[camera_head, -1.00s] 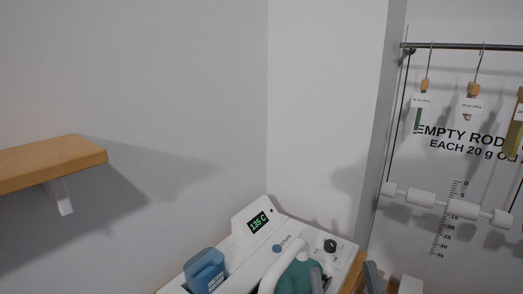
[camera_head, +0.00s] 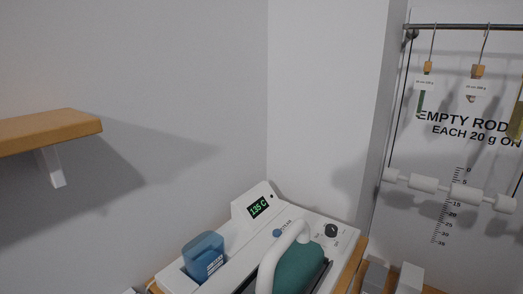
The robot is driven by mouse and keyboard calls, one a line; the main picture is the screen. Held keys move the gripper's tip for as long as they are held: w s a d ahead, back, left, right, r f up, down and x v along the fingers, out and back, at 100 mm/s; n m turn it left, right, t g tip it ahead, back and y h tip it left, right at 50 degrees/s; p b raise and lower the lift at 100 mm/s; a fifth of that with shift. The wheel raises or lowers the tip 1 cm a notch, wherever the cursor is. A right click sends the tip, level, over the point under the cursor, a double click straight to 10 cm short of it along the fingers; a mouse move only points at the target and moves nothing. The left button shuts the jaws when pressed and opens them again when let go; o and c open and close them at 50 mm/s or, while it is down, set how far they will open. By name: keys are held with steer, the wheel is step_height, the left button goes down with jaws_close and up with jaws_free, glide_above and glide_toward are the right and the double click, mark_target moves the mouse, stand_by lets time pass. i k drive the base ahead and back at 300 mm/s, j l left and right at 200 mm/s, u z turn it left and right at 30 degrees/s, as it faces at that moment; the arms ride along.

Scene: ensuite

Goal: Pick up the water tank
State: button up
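A teal iron (camera_head: 298,268) with a white handle rests on the station, to the right of the tank. The lower part of the tank is hidden by the station's body. My gripper is not in view.
The station stands on a wooden surface (camera_head: 350,270) by the wall corner. Grey and white blocks (camera_head: 409,279) stand to its right. A wooden shelf (camera_head: 50,130) juts from the left wall. A rail (camera_head: 470,27) with hanging tags is at right.

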mark_target(205, 259)
steer(key=u, duration=0.55)
steer(key=l+u, duration=0.2)
steer(key=u, duration=0.15)
steer(key=l+u, duration=0.2)
steer(key=u, duration=0.2)
steer(key=l+u, duration=0.2)
steer(key=u, duration=0.15)
steer(key=k, duration=0.05)
